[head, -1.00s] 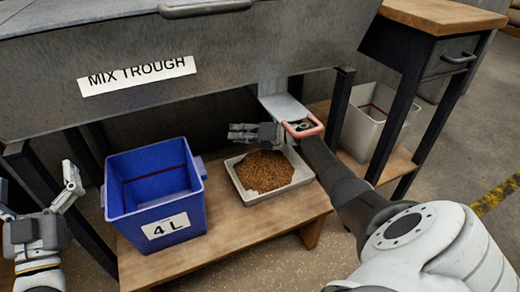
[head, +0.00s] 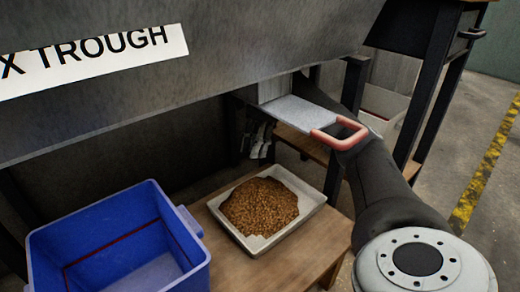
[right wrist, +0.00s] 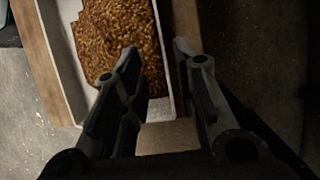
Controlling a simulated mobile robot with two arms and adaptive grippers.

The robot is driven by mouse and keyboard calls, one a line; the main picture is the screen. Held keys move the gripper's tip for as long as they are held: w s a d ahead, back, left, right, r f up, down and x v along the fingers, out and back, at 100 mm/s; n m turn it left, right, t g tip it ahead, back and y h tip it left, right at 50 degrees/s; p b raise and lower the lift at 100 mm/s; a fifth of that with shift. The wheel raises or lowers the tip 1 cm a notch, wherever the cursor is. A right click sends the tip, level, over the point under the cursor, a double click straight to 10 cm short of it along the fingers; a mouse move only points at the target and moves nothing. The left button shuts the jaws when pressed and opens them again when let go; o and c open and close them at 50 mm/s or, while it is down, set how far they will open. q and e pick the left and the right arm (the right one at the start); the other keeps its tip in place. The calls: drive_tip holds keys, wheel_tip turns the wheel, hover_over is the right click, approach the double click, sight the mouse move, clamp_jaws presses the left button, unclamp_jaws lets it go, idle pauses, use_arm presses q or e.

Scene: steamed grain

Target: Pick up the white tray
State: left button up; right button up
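The white tray (head: 292,229) holds a heap of brown grain (head: 260,206) and rests on a low wooden bench. My right gripper (head: 258,152) points down just behind the tray's far edge, beneath the trough. In the right wrist view its fingers (right wrist: 157,52) are spread apart. One finger shows over the grain side and the other beyond the tray's rim (right wrist: 163,75), with nothing held between them. I cannot tell how high the fingertips are above the rim. My left gripper is out of view.
A blue bin (head: 185,240) stands left of the tray on the bench (head: 290,265). The grey mix trough (head: 230,60) overhangs from above. A pale bin (head: 385,105) stands behind at right.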

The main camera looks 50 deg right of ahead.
drive_tip(key=b+x, duration=0.6)
drive_tip(key=x, duration=0.4)
drive_tip(key=shift+f+b, duration=0.1)
drive_tip(key=shift+b, duration=0.25)
clamp_jaws()
